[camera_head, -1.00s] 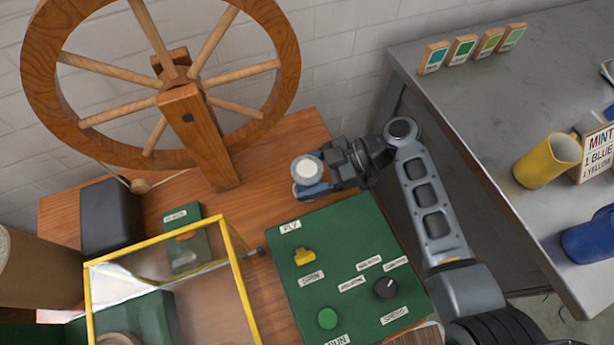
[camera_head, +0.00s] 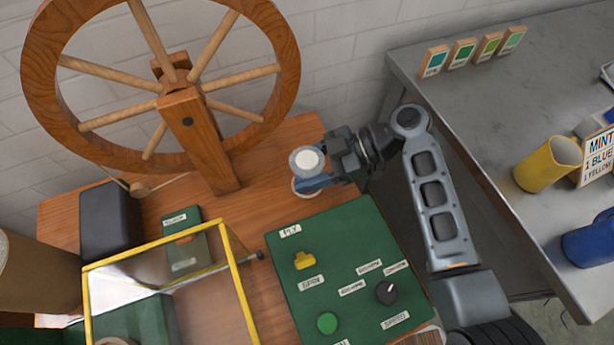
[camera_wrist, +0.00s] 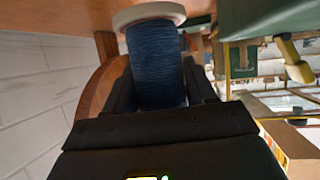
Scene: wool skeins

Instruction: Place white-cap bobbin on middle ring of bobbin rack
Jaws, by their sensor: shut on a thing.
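The white-cap bobbin (camera_head: 307,160) is in my gripper (camera_head: 322,180), above the wooden bench of the spinning wheel. Its round white cap faces up in the head view. In the wrist view the bobbin (camera_wrist: 155,65) shows dark blue wound yarn and a pale flange, held between my two dark fingers. I cannot make out the bobbin rack or its middle ring in either view.
A large wooden spinning wheel (camera_head: 280,50) stands at the back left. A green control panel (camera_head: 340,240) with a yellow switch lies just below my gripper. A yellow-framed clear guard (camera_head: 160,240) stands to the left. A grey table (camera_head: 480,110) at right holds yellow and blue cups.

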